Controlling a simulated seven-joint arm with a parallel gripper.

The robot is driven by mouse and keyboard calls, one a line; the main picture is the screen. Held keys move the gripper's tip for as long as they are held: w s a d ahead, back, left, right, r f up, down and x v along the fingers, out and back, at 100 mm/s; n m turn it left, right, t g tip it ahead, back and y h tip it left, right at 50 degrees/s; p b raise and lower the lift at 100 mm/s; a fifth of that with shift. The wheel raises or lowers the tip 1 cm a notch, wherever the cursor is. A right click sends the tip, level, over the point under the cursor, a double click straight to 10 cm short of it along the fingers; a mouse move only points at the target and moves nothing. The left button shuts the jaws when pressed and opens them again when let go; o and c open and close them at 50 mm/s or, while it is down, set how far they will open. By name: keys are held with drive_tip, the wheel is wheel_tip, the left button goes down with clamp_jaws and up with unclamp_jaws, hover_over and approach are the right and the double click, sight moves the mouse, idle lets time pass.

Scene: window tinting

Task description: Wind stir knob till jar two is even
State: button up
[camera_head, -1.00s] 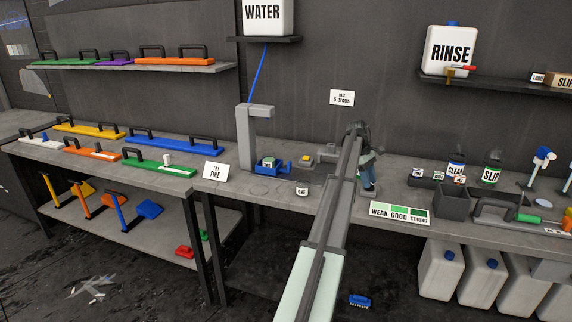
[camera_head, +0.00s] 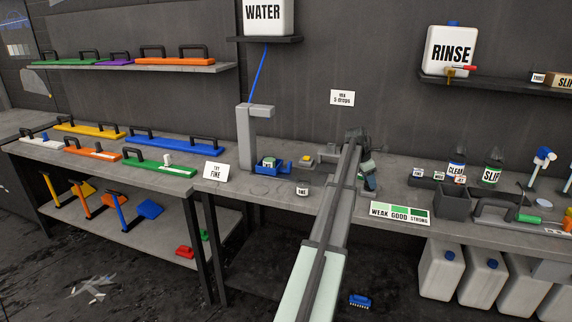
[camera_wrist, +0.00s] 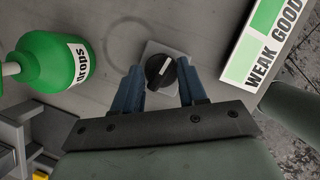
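The stir knob (camera_wrist: 160,70) is black with a white pointer mark, on a pale square plate, in the wrist view. My gripper (camera_wrist: 159,75) has its two blue fingers on either side of the knob, apart, with no clear grip on it. In the head view my gripper (camera_head: 368,182) is low over the bench, and the arm hides the knob. A small jar (camera_head: 268,164) sits in a blue holder by the grey post. Another small jar (camera_head: 302,191) stands on the bench. Their labels are too small to tell which is jar two.
A green drops bottle (camera_wrist: 52,62) stands left of the knob in the wrist view. The WEAK GOOD STRONG card (camera_head: 400,213) lies at the bench edge, right of my gripper. A dark grey bin (camera_head: 453,200) stands further right. A yellow-topped block (camera_head: 306,160) sits behind the jars.

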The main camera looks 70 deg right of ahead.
drive_tip(key=n, duration=0.2)
drive_tip(key=n+t+h, duration=0.1)
drive_tip(key=n, duration=0.2)
drive_tip(key=shift+s+a+h, duration=0.1)
drive_tip(key=shift+a+h, duration=0.05)
drive_tip(key=shift+h, duration=0.15)
drive_tip(key=v, duration=1.4)
drive_tip(key=w+a+f+t, duration=0.1)
drive_tip(key=w+f, duration=0.2)
drive_tip(key=w, duration=1.1)
drive_tip(key=w+a+f+t+h, duration=0.1)
drive_tip(key=w+f, duration=0.3)
drive_tip(key=w, duration=1)
drive_tip(key=shift+w+a+f+t, duration=0.25)
drive_tip(key=shift+w+t, duration=0.1)
drive_tip(key=shift+t, duration=0.25)
drive_tip(key=s+d+r+m+g+y, duration=0.1)
drive_tip(key=s+d+r+m+g, duration=0.1)
drive_tip(key=s, duration=0.7)
drive_tip(key=s+d+r+m+g+y, duration=0.1)
drive_tip(key=s+d+r+m, duration=0.15)
drive_tip(key=s, duration=0.65)
drive_tip(key=s+d+r+m+g+y, duration=0.1)
drive_tip(key=s+r+m+g, duration=0.15)
drive_tip(key=s, duration=0.65)
drive_tip(key=shift+t, duration=0.55)
drive_tip(key=x, duration=1.3)
drive_tip(key=shift+s+f, duration=0.15)
drive_tip(key=shift+f, duration=0.05)
